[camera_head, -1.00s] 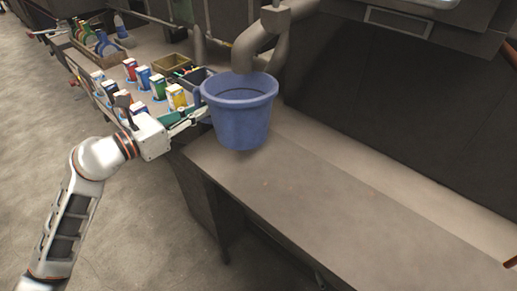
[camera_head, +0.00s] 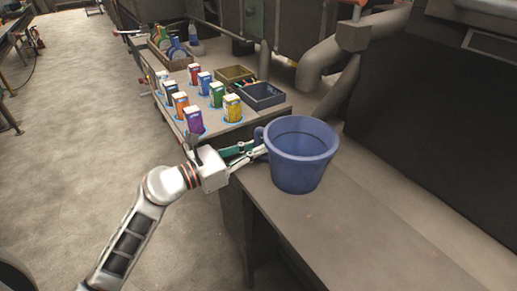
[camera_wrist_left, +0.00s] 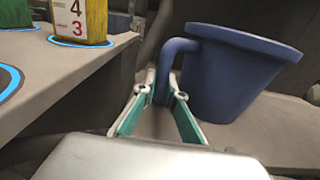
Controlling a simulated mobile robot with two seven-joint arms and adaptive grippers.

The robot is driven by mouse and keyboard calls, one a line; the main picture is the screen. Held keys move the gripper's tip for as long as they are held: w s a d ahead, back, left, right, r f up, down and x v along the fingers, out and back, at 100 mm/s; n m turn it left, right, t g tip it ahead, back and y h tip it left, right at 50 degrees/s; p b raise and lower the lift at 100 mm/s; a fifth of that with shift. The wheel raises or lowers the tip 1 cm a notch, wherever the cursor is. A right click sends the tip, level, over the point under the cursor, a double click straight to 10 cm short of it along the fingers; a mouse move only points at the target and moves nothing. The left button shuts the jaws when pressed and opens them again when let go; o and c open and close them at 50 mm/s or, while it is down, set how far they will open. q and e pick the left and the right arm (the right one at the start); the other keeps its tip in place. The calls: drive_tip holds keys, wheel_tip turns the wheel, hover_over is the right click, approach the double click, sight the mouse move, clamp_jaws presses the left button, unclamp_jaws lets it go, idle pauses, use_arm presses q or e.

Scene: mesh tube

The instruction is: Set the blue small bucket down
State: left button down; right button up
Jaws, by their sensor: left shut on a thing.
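My left gripper (camera_head: 262,148) is shut on the bucket's handle. In the left wrist view, the fingers (camera_wrist_left: 163,95) close around the lower part of the handle, and the bucket (camera_wrist_left: 232,75) fills the upper right. I cannot tell whether the bucket's bottom touches the counter. My right gripper is not in view.
A side table (camera_head: 215,122) with several coloured cartons, such as a yellow one (camera_head: 232,108), stands behind and left of my gripper. A dark tray (camera_head: 265,95) and a wooden box (camera_head: 235,75) sit there. Thick pipes (camera_head: 335,60) rise behind the bucket. The counter's front is clear.

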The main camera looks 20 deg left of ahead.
use_arm(q)
drive_tip(key=shift+r, duration=0.15)
drive_tip(key=shift+f, duration=0.25)
drive_tip(key=c, duration=2.1)
unclamp_jaws()
drive_tip(key=shift+c, duration=0.2)
drive_tip(key=shift+o, duration=0.3)
